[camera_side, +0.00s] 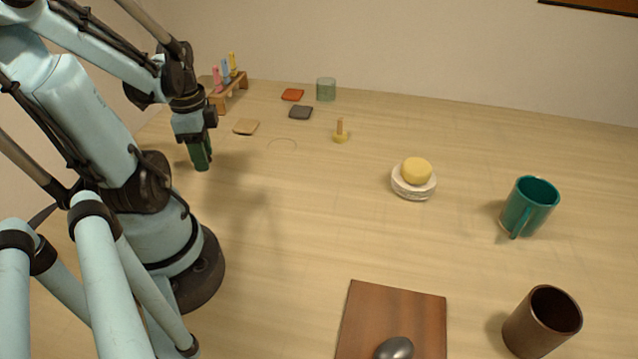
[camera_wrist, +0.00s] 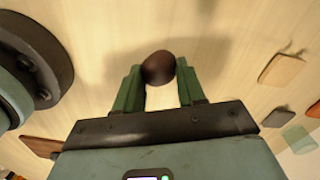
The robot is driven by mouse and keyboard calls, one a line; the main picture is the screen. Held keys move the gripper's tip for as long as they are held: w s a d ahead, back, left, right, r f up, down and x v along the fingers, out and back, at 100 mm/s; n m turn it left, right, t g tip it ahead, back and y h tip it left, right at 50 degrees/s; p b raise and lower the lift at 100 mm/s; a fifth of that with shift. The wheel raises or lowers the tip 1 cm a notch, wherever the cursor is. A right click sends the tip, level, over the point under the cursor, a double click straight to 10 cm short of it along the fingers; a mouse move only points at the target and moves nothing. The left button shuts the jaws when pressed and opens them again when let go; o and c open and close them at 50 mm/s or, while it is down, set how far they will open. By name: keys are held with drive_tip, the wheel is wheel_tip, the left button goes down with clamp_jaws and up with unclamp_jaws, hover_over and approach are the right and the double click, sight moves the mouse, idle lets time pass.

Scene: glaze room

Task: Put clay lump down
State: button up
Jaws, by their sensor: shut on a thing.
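My gripper (camera_side: 201,162) hangs pointing down over the left part of the table, its green fingers above the wood. In the wrist view my gripper (camera_wrist: 160,85) has a dark brown, round clay lump (camera_wrist: 158,67) between its two fingertips, and it is shut on it. In the side view the lump is hidden by the fingers.
Tan (camera_side: 246,127), dark grey (camera_side: 300,112) and red (camera_side: 292,95) tiles lie near a rack (camera_side: 229,94) and a green glass (camera_side: 326,90).

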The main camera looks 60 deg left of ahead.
sight(207, 181)
drive_tip(key=shift+s+a+f, duration=0.3)
drive_tip(key=shift+a+f, duration=0.1)
drive_tip(key=shift+a, duration=0.1)
drive_tip(key=shift+f, duration=1.95)
drive_tip(key=shift+f, duration=0.15)
drive_tip(key=o, duration=1.1)
drive_tip(key=shift+c, duration=0.2)
